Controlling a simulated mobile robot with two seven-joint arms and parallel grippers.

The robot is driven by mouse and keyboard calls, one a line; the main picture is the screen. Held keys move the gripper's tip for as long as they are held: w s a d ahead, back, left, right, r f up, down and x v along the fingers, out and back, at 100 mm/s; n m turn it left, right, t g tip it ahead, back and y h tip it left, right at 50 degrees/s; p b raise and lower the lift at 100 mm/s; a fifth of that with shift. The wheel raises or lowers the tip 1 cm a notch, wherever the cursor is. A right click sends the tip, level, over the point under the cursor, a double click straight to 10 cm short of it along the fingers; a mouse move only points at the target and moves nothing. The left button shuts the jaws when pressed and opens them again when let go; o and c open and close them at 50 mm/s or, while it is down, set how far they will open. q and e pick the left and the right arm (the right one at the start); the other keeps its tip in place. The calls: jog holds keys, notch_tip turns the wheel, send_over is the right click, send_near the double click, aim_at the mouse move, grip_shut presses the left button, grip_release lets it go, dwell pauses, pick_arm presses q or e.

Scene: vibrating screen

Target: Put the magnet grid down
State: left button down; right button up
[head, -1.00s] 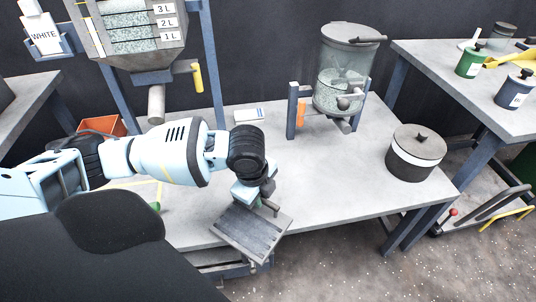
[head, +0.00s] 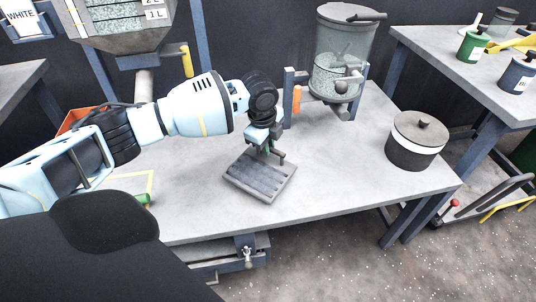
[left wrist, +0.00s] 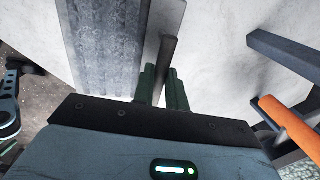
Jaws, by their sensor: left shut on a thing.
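The magnet grid (head: 258,177) is a flat grey slab with lengthwise bars and a handle on its right side. In the head view it is over the middle of the grey table (head: 330,160); I cannot tell whether it touches the top. My left gripper (head: 268,148) is above the grid's far side, shut on its handle. In the left wrist view the green fingers (left wrist: 163,88) are around the handle bar, with the ribbed grid (left wrist: 105,45) to the left.
A clear tank (head: 343,55) with an orange-handled stand is behind the grid. A dark lidded pot (head: 416,140) stands at the table's right. An orange bin (head: 82,118) is behind my left arm. The tabletop between grid and pot is clear.

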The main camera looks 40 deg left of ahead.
aim_at(268, 159)
pick_arm(q)
notch_tip(268, 159, down, 4)
jog(key=shift+r+b, duration=0.2)
jog(key=shift+b, duration=0.45)
jog(key=c, duration=1.4)
grip_release()
jog(key=shift+s, duration=0.1)
jog(key=shift+r, duration=0.1)
jog(key=shift+r, duration=0.2)
notch_tip(268, 159, up, 11)
jog(key=s+p, duration=0.2)
jog(key=p, duration=0.1)
jog(key=shift+r+p, duration=0.2)
jog(key=shift+p, duration=0.2)
jog(key=shift+d+f, duration=0.1)
jog(key=shift+d, duration=0.05)
